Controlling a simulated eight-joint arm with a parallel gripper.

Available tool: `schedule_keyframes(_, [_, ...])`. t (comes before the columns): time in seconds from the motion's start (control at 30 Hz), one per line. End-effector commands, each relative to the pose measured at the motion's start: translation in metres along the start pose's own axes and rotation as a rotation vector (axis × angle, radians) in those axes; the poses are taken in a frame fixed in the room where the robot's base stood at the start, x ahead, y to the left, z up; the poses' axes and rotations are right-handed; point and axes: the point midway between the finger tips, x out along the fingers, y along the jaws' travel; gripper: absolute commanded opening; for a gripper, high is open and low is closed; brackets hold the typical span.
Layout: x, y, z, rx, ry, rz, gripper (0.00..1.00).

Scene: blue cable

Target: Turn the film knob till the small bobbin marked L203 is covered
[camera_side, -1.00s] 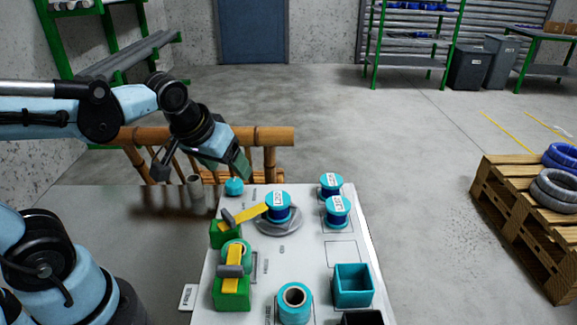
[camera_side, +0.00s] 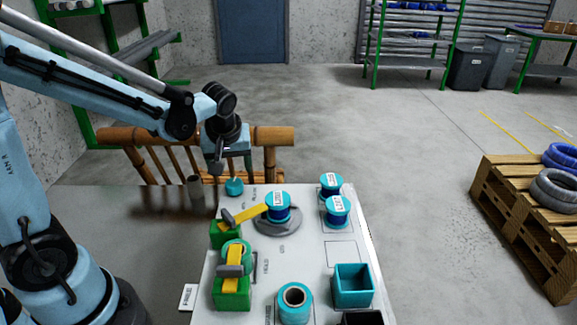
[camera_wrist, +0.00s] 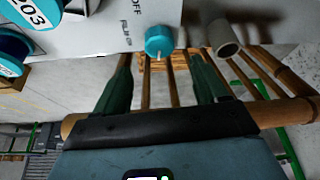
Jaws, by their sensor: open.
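The film knob (camera_side: 234,187) is a small teal knob at the back left of the white panel (camera_side: 300,262). In the wrist view, the knob (camera_wrist: 158,40) has a pale pointer mark and FILM ON and OFF lettering beside it. My gripper (camera_side: 232,168) is open and empty, just above and behind the knob. In the wrist view, the fingers of my gripper (camera_wrist: 161,62) stand apart, left and right of the knob, not closed on it. A blue bobbin (camera_wrist: 12,58) with a label ending in 203 is cut off at the left edge. Side-view labels are too small to read surely.
A blue bobbin (camera_side: 278,210) stands on a grey disc, with a yellow strip reaching it from a green block (camera_side: 226,231). Two bobbins stand at the back right. A grey tube (camera_side: 195,191) stands left of the knob. A bamboo railing (camera_side: 270,137) runs behind.

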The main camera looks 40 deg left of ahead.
Motion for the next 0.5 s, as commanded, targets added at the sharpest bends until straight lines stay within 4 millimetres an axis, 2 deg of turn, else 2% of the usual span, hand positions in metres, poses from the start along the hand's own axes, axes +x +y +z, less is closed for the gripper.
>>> schedule_keyframes(0.3, [0.043,0.000,-0.001,-0.001,-0.001,0.001,0.72])
schedule_keyframes(0.5, [0.061,0.001,0.000,0.001,0.000,0.001,0.72])
